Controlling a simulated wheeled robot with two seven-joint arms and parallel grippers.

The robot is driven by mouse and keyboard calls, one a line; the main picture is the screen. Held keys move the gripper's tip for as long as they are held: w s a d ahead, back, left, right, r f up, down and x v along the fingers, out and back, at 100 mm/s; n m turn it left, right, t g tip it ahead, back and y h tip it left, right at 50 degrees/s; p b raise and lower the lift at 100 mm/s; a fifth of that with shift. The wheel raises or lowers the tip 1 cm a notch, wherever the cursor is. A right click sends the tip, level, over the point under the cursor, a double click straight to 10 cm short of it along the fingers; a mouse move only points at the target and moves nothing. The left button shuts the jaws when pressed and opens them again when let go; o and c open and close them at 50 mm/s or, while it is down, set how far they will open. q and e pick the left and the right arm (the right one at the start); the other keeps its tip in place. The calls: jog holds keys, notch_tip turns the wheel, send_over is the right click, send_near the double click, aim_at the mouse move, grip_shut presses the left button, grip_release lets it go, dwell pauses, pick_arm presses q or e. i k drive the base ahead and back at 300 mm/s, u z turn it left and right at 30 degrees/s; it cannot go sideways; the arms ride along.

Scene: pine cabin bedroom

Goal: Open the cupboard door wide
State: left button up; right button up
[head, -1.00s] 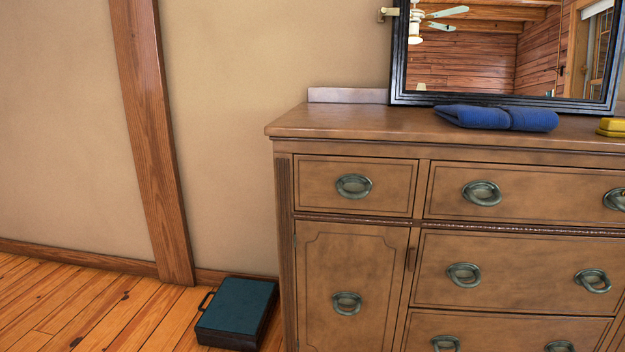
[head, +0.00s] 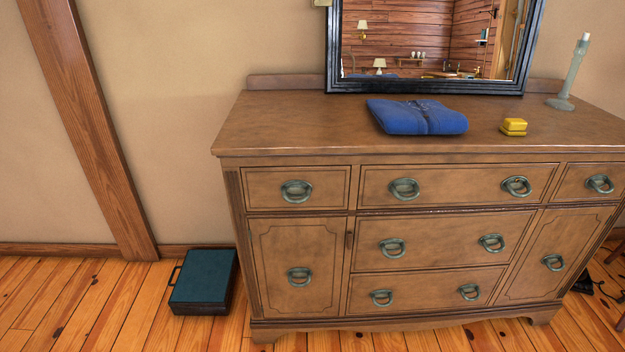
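A wooden dresser (head: 290,130) stands against the wall, facing me. Its left cupboard door (head: 297,245) is shut and carries an oval ring handle (head: 299,277) in its lower middle. A small dark fitting (head: 348,240) shows at this door's right edge. A second cupboard door (head: 553,240), also shut, is at the dresser's right end, with its own ring handle (head: 553,262). Several drawers between and above the doors are shut. Neither of my grippers is in view.
A dark teal case (head: 203,278) lies on the floor left of the dresser. Floor at the lower left is clear.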

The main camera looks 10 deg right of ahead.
aim_at(299, 260)
jog(key=u, duration=0.05)
jog(key=k, duration=0.5)
jog(key=z, duration=0.95)
jog(key=i, duration=1.15)
jog(key=u, duration=0.6)
